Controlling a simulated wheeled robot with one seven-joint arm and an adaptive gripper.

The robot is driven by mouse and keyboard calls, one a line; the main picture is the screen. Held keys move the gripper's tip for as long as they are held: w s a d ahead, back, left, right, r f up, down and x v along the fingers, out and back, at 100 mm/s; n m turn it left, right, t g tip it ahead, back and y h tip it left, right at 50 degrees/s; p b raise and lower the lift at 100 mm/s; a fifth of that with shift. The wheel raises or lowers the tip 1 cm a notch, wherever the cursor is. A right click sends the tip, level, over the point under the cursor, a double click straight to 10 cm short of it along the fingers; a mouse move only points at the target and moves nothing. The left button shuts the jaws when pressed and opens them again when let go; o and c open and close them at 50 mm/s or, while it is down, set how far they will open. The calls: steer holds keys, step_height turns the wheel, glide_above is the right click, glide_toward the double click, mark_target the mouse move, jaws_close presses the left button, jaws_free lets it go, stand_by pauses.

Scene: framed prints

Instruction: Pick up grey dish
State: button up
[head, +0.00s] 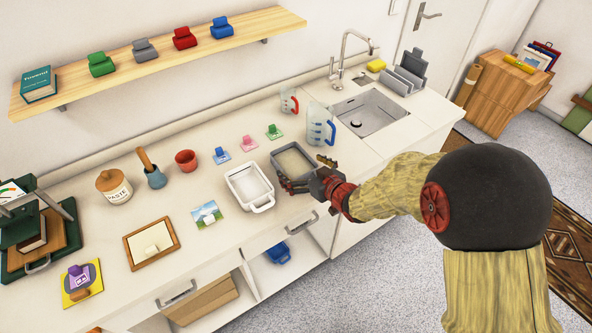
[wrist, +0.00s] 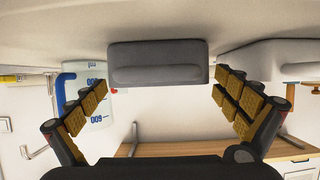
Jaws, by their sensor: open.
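The grey dish (head: 292,161) is a rectangular dish with a pale inside, on the counter right of the white dish (head: 250,186). My gripper (head: 308,174) is at the dish's near right end, low by the counter, and its fingers partly hide that end. In the wrist view my gripper (wrist: 160,84) is open, with one finger on each side. A grey end of the dish (wrist: 158,62) shows between and beyond the fingers, with gaps on both sides. I cannot see either finger touching it.
A measuring jug (head: 319,125) stands close behind the grey dish, right of centre, with the sink (head: 368,112) beyond. The white dish sits close on the left. Small coloured stands (head: 248,143) are behind. An open shelf below holds a blue item (head: 279,253).

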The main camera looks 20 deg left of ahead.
mark_target(296, 170)
steer(key=shift+b+x, duration=0.4)
steer(key=shift+x, duration=1.15)
steer(key=shift+d+f, duration=0.1)
steer(key=shift+c, duration=1.3)
steer(key=c, duration=1.3)
